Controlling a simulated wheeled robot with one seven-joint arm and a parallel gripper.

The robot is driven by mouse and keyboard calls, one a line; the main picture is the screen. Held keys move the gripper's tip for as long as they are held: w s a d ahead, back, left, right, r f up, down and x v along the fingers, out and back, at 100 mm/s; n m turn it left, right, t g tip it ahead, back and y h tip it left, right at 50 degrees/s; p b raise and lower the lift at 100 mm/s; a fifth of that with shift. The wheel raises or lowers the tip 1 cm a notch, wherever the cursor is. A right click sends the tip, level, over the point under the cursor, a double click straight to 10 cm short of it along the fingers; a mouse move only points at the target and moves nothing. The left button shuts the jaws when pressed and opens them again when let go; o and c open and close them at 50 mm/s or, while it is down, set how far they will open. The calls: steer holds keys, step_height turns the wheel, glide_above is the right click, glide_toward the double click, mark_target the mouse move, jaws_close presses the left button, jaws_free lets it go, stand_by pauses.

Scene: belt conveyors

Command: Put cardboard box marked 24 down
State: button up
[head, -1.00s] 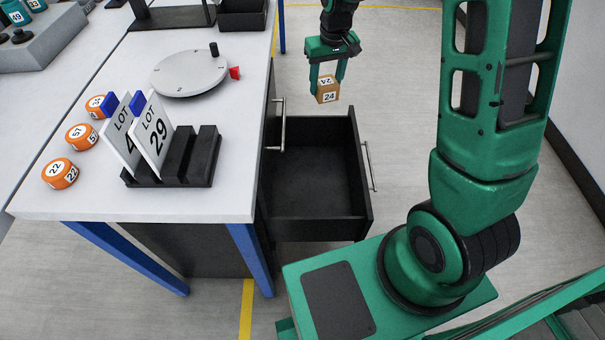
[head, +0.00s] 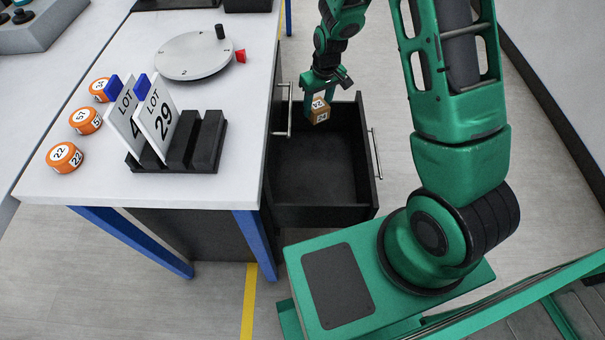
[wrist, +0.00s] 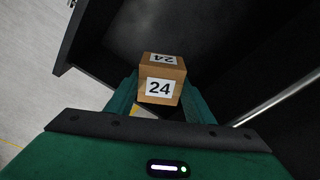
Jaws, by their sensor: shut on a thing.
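The cardboard box marked 24 (head: 319,112) is a small brown cube with white number labels. My gripper (head: 321,100) is shut on it, at the far part of the open black drawer (head: 347,215) in the head view. In the wrist view the box (wrist: 161,88) sits between the green fingers, with two faces marked 24 showing. The dark drawer interior is behind it. I cannot tell how far the box is above the drawer floor. The drawer floor in view is empty.
The white table (head: 218,100) stands left of the drawer. It carries a grey turntable (head: 190,57), a black rack (head: 205,150) with LOT cards, and several orange numbered discs (head: 64,157).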

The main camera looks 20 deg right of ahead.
steer(key=s+a+f+n, duration=0.1)
steer(key=s+f, duration=0.2)
steer(key=f, duration=0.5)
steer(key=s+a+f+n, duration=0.2)
steer(key=f, duration=0.5)
glide_toward(310, 172)
steer(key=f, duration=0.3)
steer(key=w+f, duration=0.1)
steer(key=f, duration=0.1)
steer(key=shift+d, duration=0.15)
steer(key=o, duration=1.1)
steer(key=shift+r, duration=0.1)
step_height(310, 172, up, 12)
steer(key=s, duration=0.1)
steer(key=shift+s+d, duration=0.35)
steer(key=shift+d, duration=0.05)
